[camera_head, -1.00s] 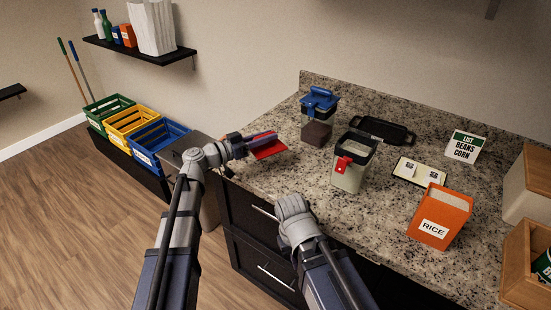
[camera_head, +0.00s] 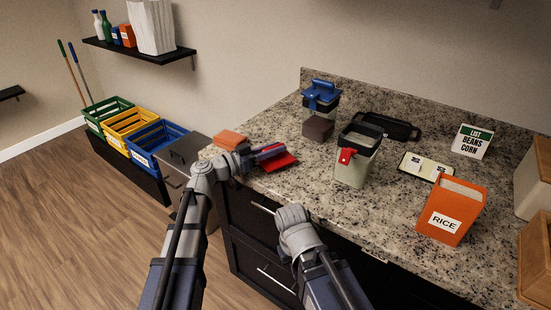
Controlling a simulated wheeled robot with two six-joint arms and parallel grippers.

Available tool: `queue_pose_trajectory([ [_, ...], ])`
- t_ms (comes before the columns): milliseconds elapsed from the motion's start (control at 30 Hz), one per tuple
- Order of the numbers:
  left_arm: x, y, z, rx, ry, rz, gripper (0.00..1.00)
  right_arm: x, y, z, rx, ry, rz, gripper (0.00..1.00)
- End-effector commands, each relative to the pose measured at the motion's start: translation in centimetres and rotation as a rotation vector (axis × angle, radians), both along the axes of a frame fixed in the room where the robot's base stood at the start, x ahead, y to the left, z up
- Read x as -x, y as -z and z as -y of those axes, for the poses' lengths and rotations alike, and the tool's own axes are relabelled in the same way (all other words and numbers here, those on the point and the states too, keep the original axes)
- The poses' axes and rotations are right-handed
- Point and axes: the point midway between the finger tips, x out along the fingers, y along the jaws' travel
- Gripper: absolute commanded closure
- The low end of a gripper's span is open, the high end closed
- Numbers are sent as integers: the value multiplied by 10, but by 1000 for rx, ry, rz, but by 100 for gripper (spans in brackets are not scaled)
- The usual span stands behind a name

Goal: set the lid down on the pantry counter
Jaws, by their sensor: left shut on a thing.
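The lid (camera_head: 281,163) is a flat red plate at the front left of the counter in the head view. My left gripper (camera_head: 268,151) is shut on it, and the gripper's fingers hide part of it. The lid is over the pantry counter (camera_head: 305,195), a speckled granite top, close to its front edge. I cannot tell whether it touches the counter. My right arm comes up at bottom centre, in front of the drawers; its gripper's fingers do not show.
An open pale canister with a red clip (camera_head: 356,160) stands right of the lid. Behind are a brown block (camera_head: 318,129), a blue-lidded container (camera_head: 321,97) and a black tray (camera_head: 388,126). An orange block (camera_head: 230,140) lies left. An orange rice box (camera_head: 452,211) stands right.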

Motion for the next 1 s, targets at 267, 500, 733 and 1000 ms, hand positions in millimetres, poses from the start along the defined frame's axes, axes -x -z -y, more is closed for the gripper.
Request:
queue_pose_trajectory([
  [267, 2, 11, 4, 0, 0, 0, 100, 0, 11, 0, 0, 0, 0, 100],
  [500, 2, 16, 3, 0, 0, 0, 100, 0, 16, 0, 0, 0, 0, 100],
  [733, 2, 14, 3, 0, 0, 0, 48, 0, 14, 0, 0, 0, 0, 100],
  [1000, 2, 13, 3, 0, 0, 0, 44, 0, 13, 0, 0, 0, 0, 100],
])
